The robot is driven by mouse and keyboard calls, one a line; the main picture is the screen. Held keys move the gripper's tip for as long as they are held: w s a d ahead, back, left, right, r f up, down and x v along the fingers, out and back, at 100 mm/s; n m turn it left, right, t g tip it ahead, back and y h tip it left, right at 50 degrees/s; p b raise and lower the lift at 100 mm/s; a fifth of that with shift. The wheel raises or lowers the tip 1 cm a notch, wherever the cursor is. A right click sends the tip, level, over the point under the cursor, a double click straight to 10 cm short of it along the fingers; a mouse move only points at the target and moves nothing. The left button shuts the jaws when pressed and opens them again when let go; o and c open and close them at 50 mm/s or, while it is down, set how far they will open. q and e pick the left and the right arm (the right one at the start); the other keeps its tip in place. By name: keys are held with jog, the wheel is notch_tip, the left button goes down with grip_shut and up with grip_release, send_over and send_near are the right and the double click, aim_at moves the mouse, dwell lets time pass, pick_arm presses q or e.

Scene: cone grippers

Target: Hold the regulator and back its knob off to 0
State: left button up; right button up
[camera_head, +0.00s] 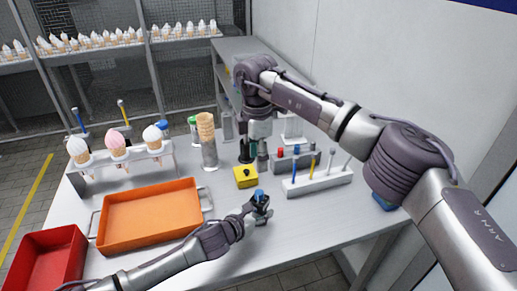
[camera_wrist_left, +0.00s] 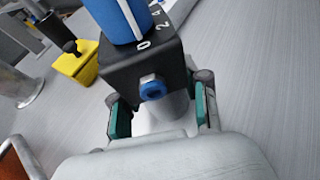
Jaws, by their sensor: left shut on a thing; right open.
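The regulator is a small black block (camera_wrist_left: 142,66) with a blue knob (camera_wrist_left: 115,18) on top and a blue port on its side. White numbers, 0 nearest, run along its top edge. A pale line on the knob comes down close to the 0; the exact setting is hard to tell. My left gripper (camera_wrist_left: 162,112) is shut on the block, its green pads on either side. In the head view the left gripper (camera_head: 257,213) holds the regulator near the table's front edge, blue knob (camera_head: 259,195) up. My right gripper (camera_head: 254,155) is open, pointing down behind it, apart from the knob.
A yellow box with a black knob (camera_head: 246,177) stands just behind the regulator. Racks with coloured tools (camera_head: 318,183) are to the right. An orange tray (camera_head: 150,217), a red bin (camera_head: 42,262), a cone stack (camera_head: 206,128) and an ice-cream rack (camera_head: 125,158) are to the left.

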pick_arm(q)
jog(key=o, duration=1.4)
